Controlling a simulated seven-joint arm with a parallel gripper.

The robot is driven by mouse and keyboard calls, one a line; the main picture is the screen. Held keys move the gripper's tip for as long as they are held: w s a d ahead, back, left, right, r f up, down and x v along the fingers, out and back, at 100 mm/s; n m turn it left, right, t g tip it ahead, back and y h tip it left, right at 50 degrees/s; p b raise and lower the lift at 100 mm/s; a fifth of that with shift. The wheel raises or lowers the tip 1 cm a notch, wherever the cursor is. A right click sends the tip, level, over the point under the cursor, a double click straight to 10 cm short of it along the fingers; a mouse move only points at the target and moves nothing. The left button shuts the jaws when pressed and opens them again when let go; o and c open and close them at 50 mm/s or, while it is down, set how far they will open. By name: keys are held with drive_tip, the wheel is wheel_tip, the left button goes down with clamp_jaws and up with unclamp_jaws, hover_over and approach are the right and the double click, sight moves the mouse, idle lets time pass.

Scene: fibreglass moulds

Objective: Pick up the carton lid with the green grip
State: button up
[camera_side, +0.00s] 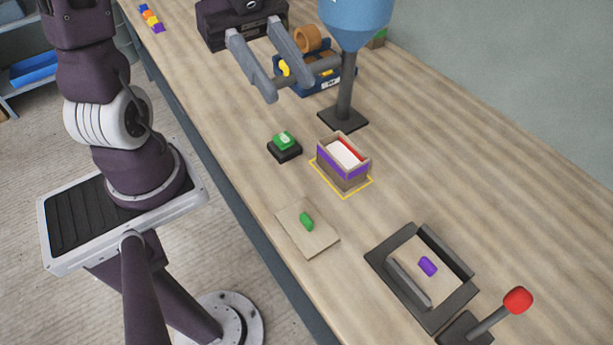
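A similar lid with a purple grip (428,266) sits in a dark fixture to the right. My gripper (290,82) is at the top of the view, well away from the green-grip lid. Its grey fingers are spread apart and I see nothing held between them.
An open carton (344,178) with a purple band stands inside a yellow outline. A green button (284,140) is beside it. A blue hopper (355,18) on a dark stand and a blue bin (324,86) are behind. A red-knobbed lever (517,300) is at lower right.

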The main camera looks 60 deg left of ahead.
approach(309, 221)
drive_tip(key=d, duration=0.3)
drive_tip(key=shift+d+f, duration=0.1)
drive_tip(key=shift+d, duration=0.05)
drive_tip(key=x, duration=0.3)
drive_tip(key=f+x, duration=0.1)
drive_tip(key=x, duration=0.3)
drive_tip(key=shift+a, duration=0.25)
drive_tip(key=shift+d+f, duration=0.1)
drive_tip(key=shift+d, duration=0.15)
clamp_jaws()
